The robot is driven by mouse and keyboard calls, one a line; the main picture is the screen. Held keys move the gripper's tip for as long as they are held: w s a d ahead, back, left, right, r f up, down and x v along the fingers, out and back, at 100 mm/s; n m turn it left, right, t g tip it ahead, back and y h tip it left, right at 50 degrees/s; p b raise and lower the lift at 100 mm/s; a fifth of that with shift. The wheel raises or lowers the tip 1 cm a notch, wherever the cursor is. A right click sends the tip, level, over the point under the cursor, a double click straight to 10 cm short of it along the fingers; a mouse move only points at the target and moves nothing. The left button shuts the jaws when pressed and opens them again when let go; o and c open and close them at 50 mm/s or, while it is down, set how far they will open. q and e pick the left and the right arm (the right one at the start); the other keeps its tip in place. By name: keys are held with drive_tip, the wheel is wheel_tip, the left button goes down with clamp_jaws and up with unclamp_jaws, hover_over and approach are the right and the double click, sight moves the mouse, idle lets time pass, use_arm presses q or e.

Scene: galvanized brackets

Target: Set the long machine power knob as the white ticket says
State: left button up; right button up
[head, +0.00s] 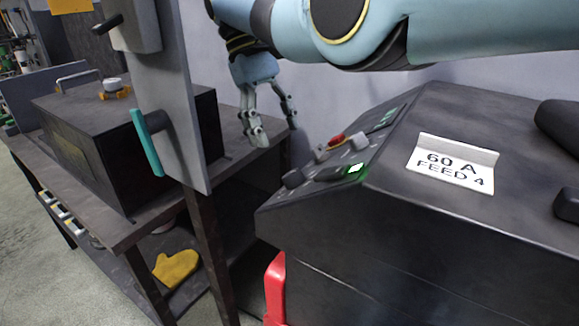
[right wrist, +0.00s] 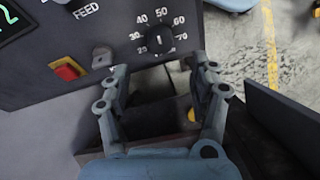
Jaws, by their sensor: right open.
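The white ticket (head: 453,163) lies on top of the dark machine (head: 460,220) and reads "60 A FEED 4". In the right wrist view, the black power knob (right wrist: 158,42) sits on the machine's front panel, inside a printed scale with numbers such as 40, 50, 60 and 70. I cannot clearly read where its pointer stands. My right gripper (head: 275,128) is open and empty, hanging left of the panel. In the right wrist view its fingers (right wrist: 160,85) spread below the knob, apart from it. My left gripper is not in view.
A red and yellow switch (right wrist: 67,69), a FEED control (right wrist: 102,57) and a green display (right wrist: 14,20) share the panel. A grey upright plate with a teal handle (head: 148,142) stands left of my gripper. A workbench (head: 120,232) with a dark box (head: 75,135) is behind it.

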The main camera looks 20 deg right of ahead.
sight(291, 172)
drive_tip(key=p+x, duration=0.1)
drive_tip(key=x, duration=0.4)
drive_tip(key=shift+s+d+f, duration=0.1)
drive_tip(key=shift+s, duration=0.05)
drive_tip(key=shift+x, duration=1.7)
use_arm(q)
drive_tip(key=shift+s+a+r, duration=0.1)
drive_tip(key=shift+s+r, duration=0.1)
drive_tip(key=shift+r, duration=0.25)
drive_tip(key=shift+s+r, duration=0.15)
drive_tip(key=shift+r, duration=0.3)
use_arm(e)
drive_tip(key=shift+f, duration=0.1)
drive_tip(key=c, duration=0.7)
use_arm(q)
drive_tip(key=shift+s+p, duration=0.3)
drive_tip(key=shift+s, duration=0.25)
use_arm(e)
drive_tip(key=c, duration=0.5)
